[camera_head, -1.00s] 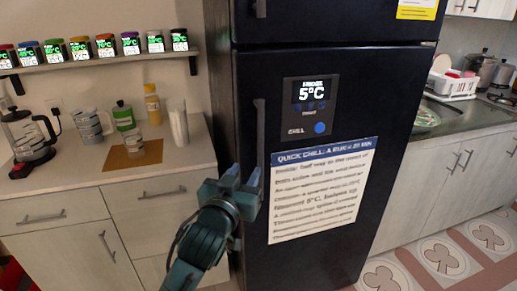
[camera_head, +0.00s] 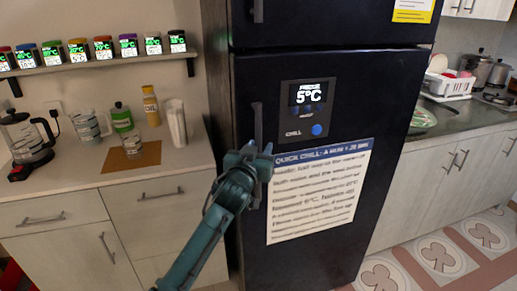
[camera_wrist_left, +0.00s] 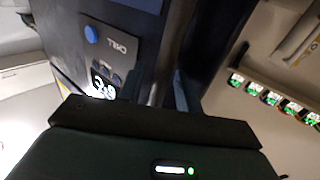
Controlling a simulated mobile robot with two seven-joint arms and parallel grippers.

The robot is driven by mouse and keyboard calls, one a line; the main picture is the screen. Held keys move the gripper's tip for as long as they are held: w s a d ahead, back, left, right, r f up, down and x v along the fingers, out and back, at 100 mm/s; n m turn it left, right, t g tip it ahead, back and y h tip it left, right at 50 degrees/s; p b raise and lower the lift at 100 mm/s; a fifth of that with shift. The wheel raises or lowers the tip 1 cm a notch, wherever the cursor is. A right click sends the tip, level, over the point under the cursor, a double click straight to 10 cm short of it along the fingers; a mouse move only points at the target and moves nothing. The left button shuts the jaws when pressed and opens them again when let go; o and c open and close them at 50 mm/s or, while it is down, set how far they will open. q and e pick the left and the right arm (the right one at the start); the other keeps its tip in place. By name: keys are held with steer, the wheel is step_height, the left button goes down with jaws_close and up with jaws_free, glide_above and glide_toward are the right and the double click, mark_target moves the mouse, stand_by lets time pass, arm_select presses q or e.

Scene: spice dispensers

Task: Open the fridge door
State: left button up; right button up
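The fridge is dark navy, with a large lower door (camera_head: 300,250) and a smaller upper door; both look shut. The lower door's vertical dark handle (camera_head: 257,120) is near its left edge. My left gripper (camera_head: 258,151) is at the middle of this handle, its two teal fingertips apart with the handle seemingly between them. Whether they touch it cannot be told. In the left wrist view one bluish finger (camera_wrist_left: 181,92) shows beside the door front, tilted in the picture. The handle's lower part is partly hidden by the gripper. My right gripper is not in view.
The door carries a display panel (camera_head: 306,108) reading 5°C and a paper notice (camera_head: 318,195). A left counter (camera_head: 75,185) holds a coffee maker (camera_head: 27,140), jars and a bottle. A shelf (camera_head: 100,65) holds several spice dispensers. Patterned floor (camera_head: 440,255) is clear at the right.

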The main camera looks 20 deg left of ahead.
arm_select(q)
jaws_close()
stand_by(0.3)
steer(key=shift+s, duration=0.1)
stand_by(0.4)
